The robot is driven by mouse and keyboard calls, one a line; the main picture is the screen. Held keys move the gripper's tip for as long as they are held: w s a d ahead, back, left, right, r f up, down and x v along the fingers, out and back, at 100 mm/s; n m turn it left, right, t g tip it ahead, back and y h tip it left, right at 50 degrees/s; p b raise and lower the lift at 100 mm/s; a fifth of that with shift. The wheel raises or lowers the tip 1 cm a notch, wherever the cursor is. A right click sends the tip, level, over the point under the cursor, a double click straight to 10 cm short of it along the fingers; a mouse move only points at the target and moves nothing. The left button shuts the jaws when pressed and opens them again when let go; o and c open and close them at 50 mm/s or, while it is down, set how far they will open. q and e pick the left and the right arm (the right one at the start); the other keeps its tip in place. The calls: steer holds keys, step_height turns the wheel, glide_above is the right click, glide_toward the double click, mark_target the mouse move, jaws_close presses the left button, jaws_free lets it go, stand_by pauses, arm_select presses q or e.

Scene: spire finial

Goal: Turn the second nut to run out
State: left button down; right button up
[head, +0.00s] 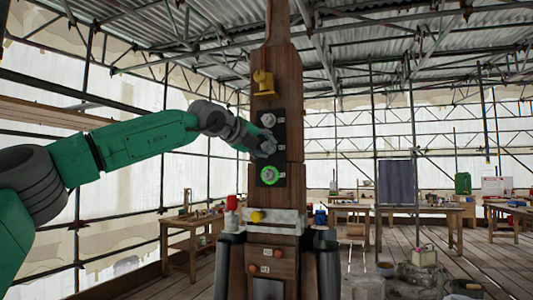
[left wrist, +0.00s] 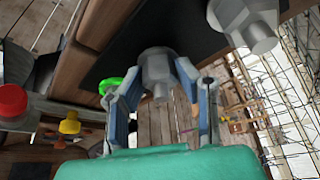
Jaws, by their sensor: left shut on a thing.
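A wooden spire post (head: 288,75) stands upright in the middle of the head view, with a dark plate (head: 282,133) on its face. A grey nut with a stud (head: 268,120) is at the top of the plate, and a green-ringed nut (head: 270,175) is at the bottom. Between them my left gripper (head: 265,148) reaches the plate and hides most of the middle nut. In the left wrist view my left gripper (left wrist: 158,84) has its two fingers on either side of this grey nut (left wrist: 155,62), shut on it. My right gripper is not in view.
A yellow fitting (head: 263,82) juts from the post above the plate. Below, a pale ledge (head: 278,226) carries a yellow knob (head: 257,216), with a red-capped bottle (head: 232,210) beside it. Workbenches (head: 447,215) stand behind on the plank floor.

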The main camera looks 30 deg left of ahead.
arm_select(q)
steer(key=shift+w+f, duration=0.1)
steer(key=shift+f, duration=0.35)
steer(key=c, duration=1.4)
jaws_free()
steer(key=shift+c, duration=0.2)
steer(key=shift+o, duration=1.2)
steer(key=shift+a, duration=0.1)
steer(key=shift+w+a+r, duration=0.1)
steer(key=shift+w, duration=0.05)
steer(key=shift+s+r, duration=0.25)
steer(key=shift+s, duration=0.15)
steer(key=v, duration=1.1)
steer(key=shift+a+f, duration=0.25)
steer(key=shift+f, duration=0.05)
steer(key=shift+d, duration=0.15)
